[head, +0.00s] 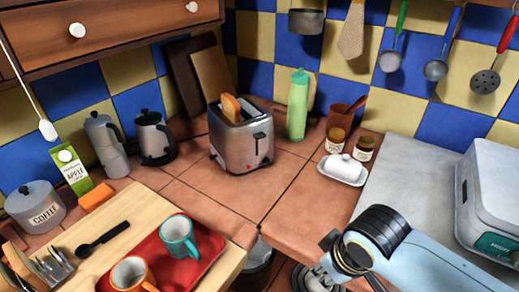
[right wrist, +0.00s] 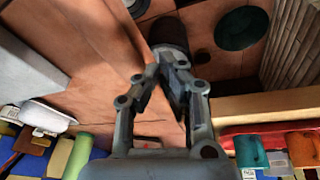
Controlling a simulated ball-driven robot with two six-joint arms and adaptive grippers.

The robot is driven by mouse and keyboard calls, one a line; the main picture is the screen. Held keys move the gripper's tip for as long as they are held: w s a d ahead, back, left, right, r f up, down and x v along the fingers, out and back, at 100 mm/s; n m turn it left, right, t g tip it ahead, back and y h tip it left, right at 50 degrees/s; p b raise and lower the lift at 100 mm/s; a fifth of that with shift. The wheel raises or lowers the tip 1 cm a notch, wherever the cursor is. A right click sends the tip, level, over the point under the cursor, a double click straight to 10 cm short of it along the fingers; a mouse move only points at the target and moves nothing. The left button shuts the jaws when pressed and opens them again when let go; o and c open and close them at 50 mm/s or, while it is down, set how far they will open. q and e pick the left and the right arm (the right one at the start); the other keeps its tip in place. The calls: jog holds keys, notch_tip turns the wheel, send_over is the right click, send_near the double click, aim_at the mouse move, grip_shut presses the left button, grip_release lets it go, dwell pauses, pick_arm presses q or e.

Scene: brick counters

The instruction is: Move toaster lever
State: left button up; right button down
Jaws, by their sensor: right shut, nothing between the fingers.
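The silver toaster (head: 232,150) stands upright on the tiled counter in the head view, with a slice of bread (head: 230,106) sticking out of one slot. Its dark lever (head: 259,136) is on the end facing right and sits high on that face. My right gripper (head: 312,279) is at the bottom of the head view, well apart from the toaster and nearer to me. In the right wrist view my right gripper (right wrist: 165,65) has its fingertips together with nothing between them. The toaster is mostly hidden behind the gripper there. My left gripper is not in view.
A green bottle (head: 298,105) stands right of the toaster, and a kettle (head: 153,138) stands left. A red tray (head: 155,262) with mugs is at the lower left. The tiles before the toaster are clear.

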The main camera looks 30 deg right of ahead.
jog(key=w+r+t+p, duration=0.2)
jog(key=w+r+p, duration=0.45)
jog(key=r, duration=0.95)
jog(key=m+t, duration=0.1)
jog(key=t, duration=0.1)
send_near(260, 134)
jog(key=shift+s+d+y, duration=0.15)
jog(key=shift+s+y, duration=0.15)
jog(key=shift+b, duration=0.3)
jog(key=b+x, duration=0.6)
jog(key=b, duration=0.1)
jog(key=shift+f+b, duration=0.15)
jog(key=shift+b, duration=0.25)
jog(key=shift+w+f+b, duration=0.25)
jog(key=shift+w+b, duration=0.15)
jog(key=shift+b, duration=0.15)
